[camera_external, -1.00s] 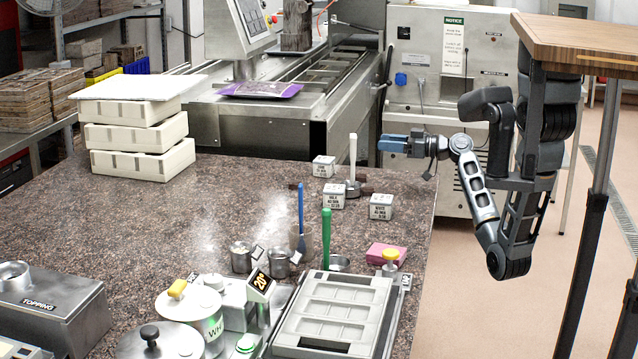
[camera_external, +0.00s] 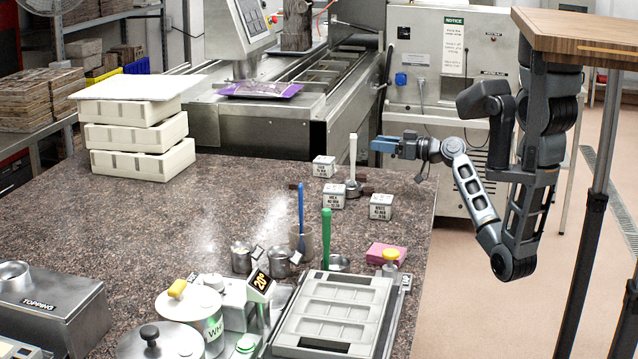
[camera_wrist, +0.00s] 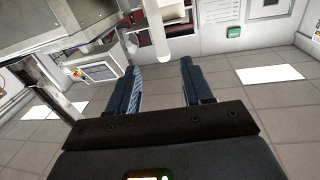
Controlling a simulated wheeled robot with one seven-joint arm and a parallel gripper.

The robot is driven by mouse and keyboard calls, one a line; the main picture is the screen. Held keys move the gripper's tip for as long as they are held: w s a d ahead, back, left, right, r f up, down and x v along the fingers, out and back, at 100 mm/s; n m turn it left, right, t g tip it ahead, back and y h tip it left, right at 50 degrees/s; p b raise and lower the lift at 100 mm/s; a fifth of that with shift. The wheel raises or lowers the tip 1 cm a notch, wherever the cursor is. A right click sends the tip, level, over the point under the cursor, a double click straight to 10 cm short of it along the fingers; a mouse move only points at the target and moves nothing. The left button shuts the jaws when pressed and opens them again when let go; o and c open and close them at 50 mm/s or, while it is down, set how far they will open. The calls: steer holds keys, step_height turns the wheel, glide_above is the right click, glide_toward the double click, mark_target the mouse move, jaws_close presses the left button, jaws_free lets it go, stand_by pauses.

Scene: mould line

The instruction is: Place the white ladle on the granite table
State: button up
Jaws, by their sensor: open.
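The white ladle (camera_external: 353,160) stands upright towards the right side of the granite table (camera_external: 130,230). Its white handle points up and its metal bowl is low at a small dark rest. My gripper (camera_external: 374,145) is level with the upper handle, a little to its right in the picture, with blue fingers pointing left. In the wrist view my gripper (camera_wrist: 162,68) is open with nothing between its fingers. A white rod, apparently the ladle handle (camera_wrist: 166,35), shows just beyond the fingertips, roughly between them.
Small labelled white blocks (camera_external: 380,207) stand around the ladle. A green-handled ladle (camera_external: 326,238) and a blue-handled tool (camera_external: 301,210) stand nearer. A pink block (camera_external: 386,253) lies near the right edge. White moulds (camera_external: 140,133) are stacked at the back left. The table's left middle is clear.

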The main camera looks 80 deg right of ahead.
mark_target(356, 140)
steer(key=shift+h, duration=0.3)
steer(key=w+p, duration=0.1)
steer(key=w, duration=0.4)
steer(key=w+p, duration=0.1)
steer(key=w, duration=0.2)
steer(key=shift+d+r+p, duration=0.1)
steer(key=shift+d+p, duration=0.25)
steer(key=shift+w, duration=0.3)
jaws_close()
